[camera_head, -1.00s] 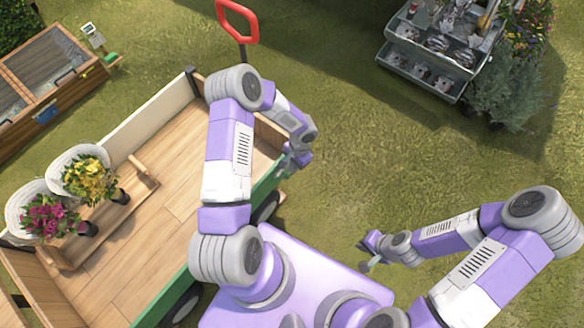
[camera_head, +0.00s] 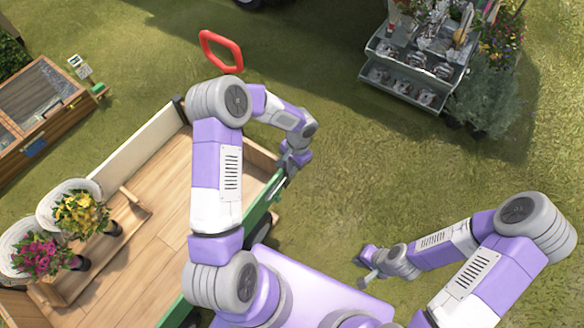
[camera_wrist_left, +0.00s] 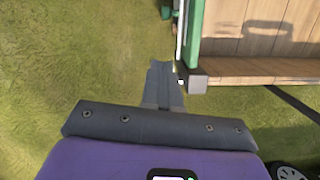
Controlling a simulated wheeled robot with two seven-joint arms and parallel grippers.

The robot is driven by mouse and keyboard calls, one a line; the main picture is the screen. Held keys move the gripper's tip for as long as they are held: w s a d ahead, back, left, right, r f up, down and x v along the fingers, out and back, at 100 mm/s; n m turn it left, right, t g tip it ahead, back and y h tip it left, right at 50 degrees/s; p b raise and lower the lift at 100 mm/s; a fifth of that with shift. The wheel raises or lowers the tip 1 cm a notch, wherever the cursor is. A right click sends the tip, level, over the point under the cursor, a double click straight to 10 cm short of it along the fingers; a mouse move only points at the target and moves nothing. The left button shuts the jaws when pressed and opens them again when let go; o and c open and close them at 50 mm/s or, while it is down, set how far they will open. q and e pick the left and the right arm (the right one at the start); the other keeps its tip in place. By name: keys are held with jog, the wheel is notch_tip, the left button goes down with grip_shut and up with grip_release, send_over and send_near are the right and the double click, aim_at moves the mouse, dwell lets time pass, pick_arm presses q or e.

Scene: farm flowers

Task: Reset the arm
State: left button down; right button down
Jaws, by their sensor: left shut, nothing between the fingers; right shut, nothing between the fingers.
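My left arm is bent over the right side of the wooden cart (camera_head: 140,240). My left gripper (camera_head: 287,178) is shut and empty at the cart's green side edge in the head view. In the left wrist view the closed left fingers (camera_wrist_left: 164,82) point over grass, just left of the cart's green and wooden corner (camera_wrist_left: 197,60). My right gripper (camera_head: 364,268) is shut and empty above open grass to the right of my body.
A red handle (camera_head: 221,51) rises past the cart's far end. A grey display stand (camera_head: 412,78) is at upper right. Grass between is free.

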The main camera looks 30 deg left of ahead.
pick_arm(q)
jog(key=s+d+f+n+t+h, duration=0.1)
jog(key=s+d+f+n+h, duration=0.1)
jog(key=s+d, duration=0.4)
jog(key=s+d+f+n+t+h, duration=0.1)
jog(key=s+d+f+n+h, duration=0.2)
jog(key=s, duration=0.8)
jog(key=d+f+n, duration=0.1)
jog(key=d+f, duration=0.1)
jog(key=d, duration=0.1)
jog(key=shift+f+n+t, duration=0.15)
jog(key=shift+n+t, duration=0.15)
